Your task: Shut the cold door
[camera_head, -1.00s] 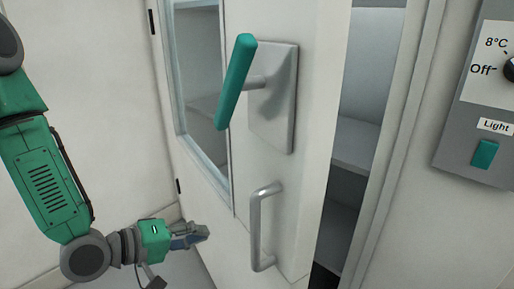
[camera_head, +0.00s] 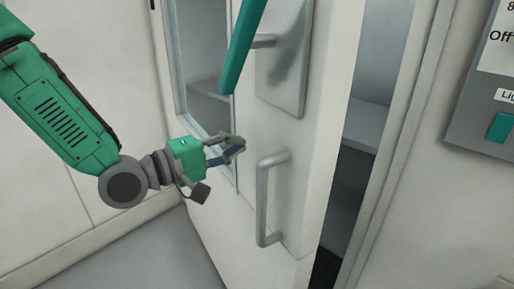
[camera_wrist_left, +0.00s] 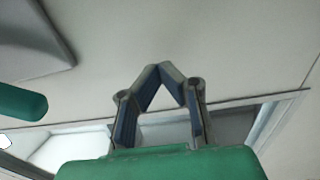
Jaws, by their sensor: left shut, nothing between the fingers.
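The cold door (camera_head: 222,236) is white and stands partly open, with a gap along its right edge showing shelves inside. On it are a grey bar handle (camera_head: 263,205) and, above, a green lever (camera_head: 243,48) on a grey plate (camera_head: 287,62); the lever's top is cut off. My left gripper (camera_head: 241,146) is shut and empty, just left of and above the bar handle, close in front of the door. In the left wrist view its fingertips (camera_wrist_left: 163,70) meet before the white door face. Contact with the door cannot be told. My right gripper is in neither view.
The door frame (camera_head: 392,160) runs up right of the gap. A grey control panel (camera_head: 487,125) with a green light switch (camera_head: 501,127) is on the right wall. A window (camera_head: 208,110) is set in the door. Floor (camera_head: 150,255) is clear at lower left.

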